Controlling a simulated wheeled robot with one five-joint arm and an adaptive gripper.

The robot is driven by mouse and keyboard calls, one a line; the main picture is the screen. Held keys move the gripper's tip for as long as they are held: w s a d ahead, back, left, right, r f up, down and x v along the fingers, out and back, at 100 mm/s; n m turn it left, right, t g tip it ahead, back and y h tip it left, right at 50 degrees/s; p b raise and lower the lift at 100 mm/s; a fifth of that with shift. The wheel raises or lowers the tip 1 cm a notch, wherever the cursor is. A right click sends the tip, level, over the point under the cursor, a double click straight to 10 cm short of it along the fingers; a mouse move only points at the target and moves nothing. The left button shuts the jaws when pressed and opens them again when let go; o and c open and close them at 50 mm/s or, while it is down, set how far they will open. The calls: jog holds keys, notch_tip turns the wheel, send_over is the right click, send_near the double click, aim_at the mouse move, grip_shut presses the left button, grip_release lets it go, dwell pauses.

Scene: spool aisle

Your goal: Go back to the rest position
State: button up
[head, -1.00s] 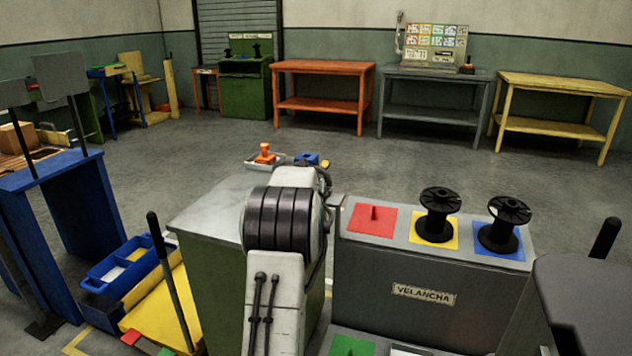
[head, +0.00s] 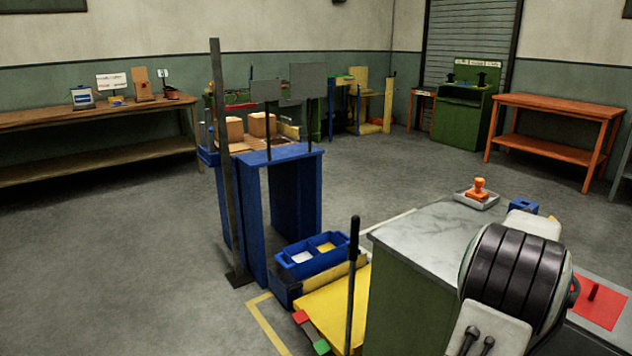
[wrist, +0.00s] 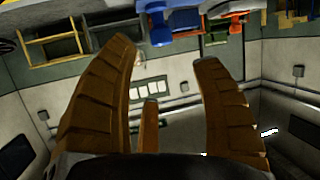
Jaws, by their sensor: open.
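My gripper (wrist: 165,75) shows in the wrist view with its brown ribbed fingers spread apart and nothing between them. Behind the fingers the room appears upside down, with wall and ceiling beams filling the view. In the head view my arm stands at the lower right, in front of the green cabinet with a grey top (head: 440,235). My gripper is out of sight in the head view.
A red pad (head: 600,305) lies right of my arm. An orange stamp (head: 479,190) stands in a grey tray on the cabinet. A blue stand (head: 253,220), a blue bin (head: 312,262) and a yellow platform (head: 325,312) are left of it. Open floor (head: 120,270) lies at left.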

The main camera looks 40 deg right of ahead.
jog(key=w+a+r+n+t+y+p, duration=0.25)
jog(key=w+a+r+p, duration=0.25)
jog(key=w+a, duration=0.6)
jog(key=w+a+r+n+t+y+p, duration=0.1)
jog(key=w+a+r+n+y+p, duration=0.2)
jog(key=a, duration=0.7)
jog(key=w+a+r+n+y+p, duration=0.1)
jog(key=w+a+r+y+p, duration=0.2)
jog(key=a, duration=0.8)
jog(key=s+a+r+n+y+p, duration=0.1)
jog(key=a+n+y+p, duration=0.35)
jog(key=a, duration=1.15)
jog(key=s+a+r+n+g+p, duration=0.1)
jog(key=s+a+n+g+p, duration=0.2)
jog(key=s+a+p, duration=0.4)
jog(key=s+a, duration=0.6)
jog(key=a, duration=0.1)
jog(key=shift+s+r+y, duration=0.15)
jog(key=shift+r+y, duration=0.15)
